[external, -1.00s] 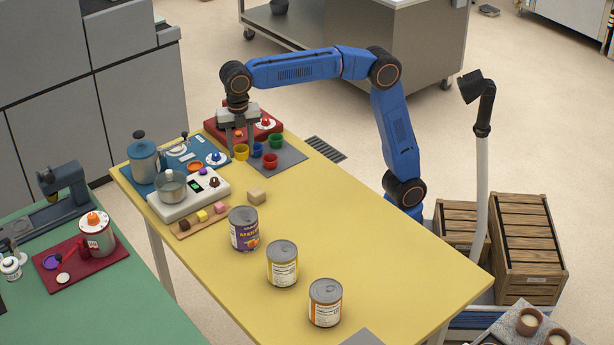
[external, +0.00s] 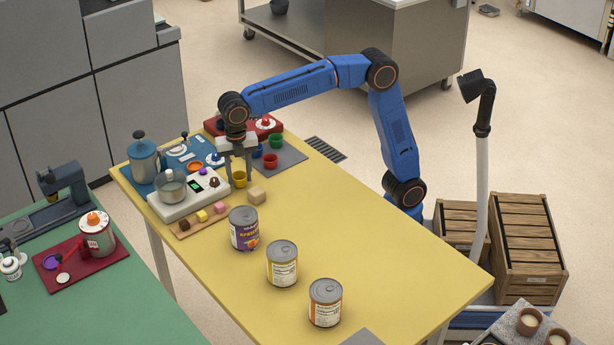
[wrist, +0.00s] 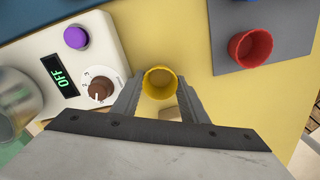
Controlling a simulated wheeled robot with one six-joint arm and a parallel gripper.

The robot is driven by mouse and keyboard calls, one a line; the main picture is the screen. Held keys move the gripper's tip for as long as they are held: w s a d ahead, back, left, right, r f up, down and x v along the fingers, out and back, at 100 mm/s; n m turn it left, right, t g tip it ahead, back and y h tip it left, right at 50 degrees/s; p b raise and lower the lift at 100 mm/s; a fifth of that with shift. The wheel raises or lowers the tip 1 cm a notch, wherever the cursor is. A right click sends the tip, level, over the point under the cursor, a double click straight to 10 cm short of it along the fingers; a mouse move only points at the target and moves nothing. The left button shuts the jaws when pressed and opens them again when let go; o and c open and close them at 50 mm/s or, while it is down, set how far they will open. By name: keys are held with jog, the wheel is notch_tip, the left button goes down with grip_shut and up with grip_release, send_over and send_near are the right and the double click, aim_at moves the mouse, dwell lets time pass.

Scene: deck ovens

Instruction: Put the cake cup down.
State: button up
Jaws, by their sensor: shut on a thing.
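The cake cup is a small yellow cup (external: 239,179); it also shows in the wrist view (wrist: 160,84), upright between the fingers. My gripper (external: 238,178) is shut on it, fingers pointing down. The cup is over or on the yellow table (external: 330,220), right of the white scale; I cannot tell whether its base touches the table. A wooden cube (external: 257,196) sits just in front of the cup and is partly hidden in the wrist view.
A grey mat (external: 290,155) with red (external: 270,160), green (external: 276,140) and blue cups lies behind right. Several cans stand in front. The table's right side is clear.

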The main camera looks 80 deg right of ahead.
jog(key=shift+f, duration=0.25)
jog(key=shift+f, duration=0.15)
jog(key=o, duration=0.7)
jog(key=shift+o, duration=0.2)
notch_tip(320, 180, up, 12)
jog(key=shift+r, duration=0.2)
